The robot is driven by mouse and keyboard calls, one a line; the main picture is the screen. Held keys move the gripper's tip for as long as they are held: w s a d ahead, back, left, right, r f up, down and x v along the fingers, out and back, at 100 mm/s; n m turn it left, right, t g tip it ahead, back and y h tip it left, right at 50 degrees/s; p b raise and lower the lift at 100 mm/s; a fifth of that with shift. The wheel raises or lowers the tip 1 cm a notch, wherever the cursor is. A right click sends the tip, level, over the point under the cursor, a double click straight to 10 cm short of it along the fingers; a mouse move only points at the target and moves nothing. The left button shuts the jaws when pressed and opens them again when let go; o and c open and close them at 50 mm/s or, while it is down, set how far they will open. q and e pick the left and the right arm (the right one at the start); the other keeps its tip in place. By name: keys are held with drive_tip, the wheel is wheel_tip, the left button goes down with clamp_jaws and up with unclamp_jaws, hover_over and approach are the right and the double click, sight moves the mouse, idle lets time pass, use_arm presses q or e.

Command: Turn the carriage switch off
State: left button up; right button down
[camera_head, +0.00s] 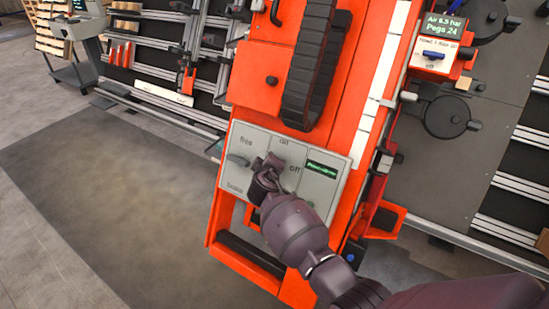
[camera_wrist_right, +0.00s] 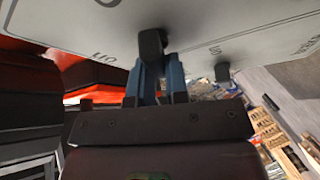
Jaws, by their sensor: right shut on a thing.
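The carriage switch (camera_wrist_right: 151,44) is a small black knob on the light grey control panel (camera_head: 318,200) of the orange carriage (camera_head: 255,100). The panel carries the words "on" above and "off" to the right of the knob. My right gripper (camera_head: 268,170) is at the middle of this panel and covers most of the switch in the head view. In the right wrist view my gripper (camera_wrist_right: 158,78) has its blue fingers shut on the knob. Which mark the knob points to cannot be told. My left gripper is not in view.
A second dark knob (camera_head: 238,160) with "free" and "brake" marks sits left on the same panel; it also shows in the wrist view (camera_wrist_right: 222,71). A small green display (camera_head: 322,170) is at the right. A black cable chain (camera_head: 308,70) runs above. The floor at left is clear.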

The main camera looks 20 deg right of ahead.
drive_tip(key=shift+r+n+y+p, duration=0.4)
drive_tip(key=shift+r+n+p, duration=0.25)
drive_tip(key=shift+n, duration=0.25)
drive_tip(key=shift+f+n+g+p, duration=0.4)
drive_tip(key=shift+n+p, duration=0.2)
drive_tip(key=shift+n, duration=0.1)
drive_tip(key=shift+f+n+y+p, duration=0.15)
drive_tip(key=shift+n+y+p, duration=0.25)
drive_tip(key=shift+f+n, duration=0.15)
drive_tip(key=shift+n, duration=0.15)
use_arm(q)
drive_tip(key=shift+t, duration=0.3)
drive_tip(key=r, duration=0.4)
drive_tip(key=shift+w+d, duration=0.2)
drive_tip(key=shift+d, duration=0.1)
use_arm(e)
drive_tip(key=shift+a, duration=0.1)
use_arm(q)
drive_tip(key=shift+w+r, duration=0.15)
use_arm(e)
drive_tip(key=shift+f+g, duration=0.15)
drive_tip(key=shift+g, duration=0.15)
drive_tip(key=c, duration=1.1)
unclamp_jaws()
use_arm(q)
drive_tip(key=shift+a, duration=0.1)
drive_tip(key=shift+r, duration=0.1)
